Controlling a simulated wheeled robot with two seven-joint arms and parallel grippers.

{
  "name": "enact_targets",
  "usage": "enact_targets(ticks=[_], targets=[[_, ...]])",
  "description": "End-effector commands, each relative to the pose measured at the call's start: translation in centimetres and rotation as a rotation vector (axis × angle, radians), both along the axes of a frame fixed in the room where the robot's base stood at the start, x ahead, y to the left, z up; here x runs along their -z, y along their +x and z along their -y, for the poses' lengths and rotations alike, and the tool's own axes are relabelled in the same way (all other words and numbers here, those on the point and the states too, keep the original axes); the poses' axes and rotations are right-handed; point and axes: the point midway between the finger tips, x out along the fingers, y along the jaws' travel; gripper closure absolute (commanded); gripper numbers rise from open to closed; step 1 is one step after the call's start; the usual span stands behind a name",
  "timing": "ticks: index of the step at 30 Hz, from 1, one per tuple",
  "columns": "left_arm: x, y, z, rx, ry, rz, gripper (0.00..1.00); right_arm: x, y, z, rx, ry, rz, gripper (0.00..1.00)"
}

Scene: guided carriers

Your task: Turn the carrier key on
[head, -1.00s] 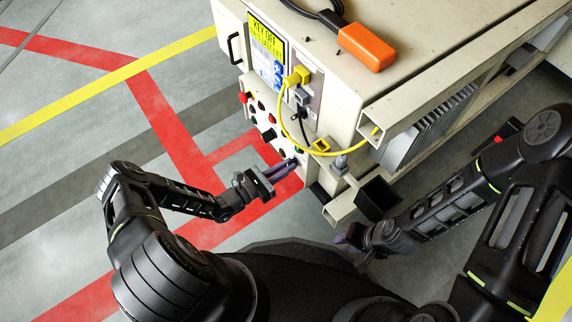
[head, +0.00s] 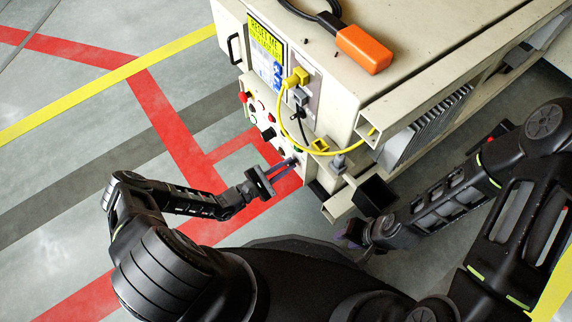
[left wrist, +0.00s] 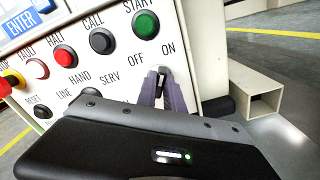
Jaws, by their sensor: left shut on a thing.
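The carrier (head: 330,95) is a beige cabinet with a button panel on its near left face. The carrier key (left wrist: 162,71) is a small dark piece on the panel, below the OFF and ON labels and nearer ON; the fingers hide most of it. My left gripper (head: 293,162) reaches the panel's lower right end, and its fingers (left wrist: 163,78) are shut on the key. The carrier's screen (head: 266,43) has a yellow field that appears to read RESET ME. My right gripper (head: 350,236) is low beside the carrier's front corner; its fingers are too dark to judge.
A green START button (left wrist: 146,24) sits just above the key, with black CALL (left wrist: 102,41) and red HALT (left wrist: 65,56) buttons to its left. A yellow cable (head: 284,120) loops beside the panel. An orange pendant (head: 364,49) lies on top. Open floor lies left.

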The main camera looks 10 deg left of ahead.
Motion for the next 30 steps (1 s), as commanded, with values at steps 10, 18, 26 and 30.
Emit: enact_targets(ticks=[10,18,26,30], targets=[[0.04,-0.02,-0.01,0.001,0.004,0.003,0.86,0.01,-0.01,-0.01,0.0,0.0,0.0,0.65],[0.02,-0.01,-0.01,0.001,0.003,0.002,0.66,0.01,-0.01,-0.01,0.0,0.0,0.0,0.65],[-0.01,-0.09,-0.09,0.001,0.003,0.002,0.66,-0.04,-0.01,-0.02,0.0,0.0,0.0,0.65],[-0.09,-0.83,-0.75,0.0,0.002,0.002,0.66,-0.33,-0.05,-0.06,-0.001,0.001,0.0,0.65]])
